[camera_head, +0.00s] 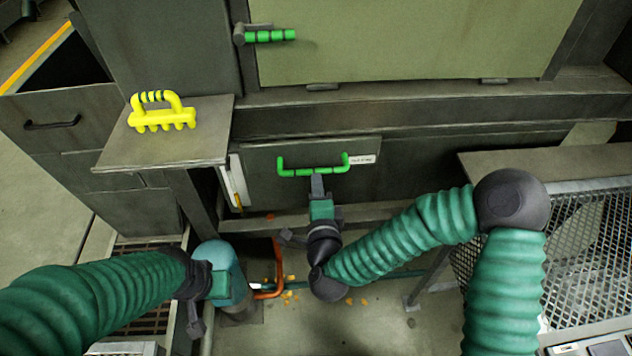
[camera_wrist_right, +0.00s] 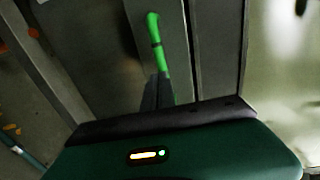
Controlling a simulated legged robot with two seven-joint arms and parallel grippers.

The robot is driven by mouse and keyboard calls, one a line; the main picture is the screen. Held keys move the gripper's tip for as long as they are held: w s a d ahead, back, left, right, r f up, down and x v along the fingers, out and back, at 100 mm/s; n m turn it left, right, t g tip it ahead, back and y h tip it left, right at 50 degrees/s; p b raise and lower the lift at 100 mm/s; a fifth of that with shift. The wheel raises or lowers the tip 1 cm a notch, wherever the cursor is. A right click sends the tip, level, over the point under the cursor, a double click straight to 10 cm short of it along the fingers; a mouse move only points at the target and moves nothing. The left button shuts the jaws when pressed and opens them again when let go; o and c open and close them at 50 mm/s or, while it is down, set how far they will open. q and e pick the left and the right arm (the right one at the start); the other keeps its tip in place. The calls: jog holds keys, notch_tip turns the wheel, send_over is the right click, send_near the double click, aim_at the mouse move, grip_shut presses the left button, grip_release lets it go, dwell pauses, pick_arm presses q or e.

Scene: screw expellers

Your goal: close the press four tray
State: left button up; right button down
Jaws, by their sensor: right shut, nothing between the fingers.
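The press tray has a dark grey front panel (camera_head: 262,183) below the big press, with a green bar handle (camera_head: 313,171) and a small white label at its right. A pale strip shows at the panel's left edge; how far the tray stands out is hard to tell. My right gripper (camera_head: 317,180) is shut and empty, its fingertips at the handle's middle. In the right wrist view its dark fingers (camera_wrist_right: 159,92) overlap the green handle (camera_wrist_right: 156,45); contact is unclear. My left gripper (camera_head: 219,286) is low at the left, its fingers not clearly visible.
A yellow handled tool (camera_head: 162,112) lies on a metal shelf (camera_head: 165,152) at the left. A large green-grey door (camera_head: 410,40) with a green handle is above. A mesh-sided bench (camera_head: 560,158) stands at the right. An orange bar (camera_head: 278,262) and scattered yellow bits are low down near my left gripper.

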aim_at(313, 156)
jog(key=shift+a, duration=0.1)
jog(key=w, duration=0.8)
jog(key=shift+w+a+p, duration=0.2)
jog(key=shift+p, duration=0.1)
jog(key=shift+w+r, duration=0.15)
jog(key=shift+d, duration=0.1)
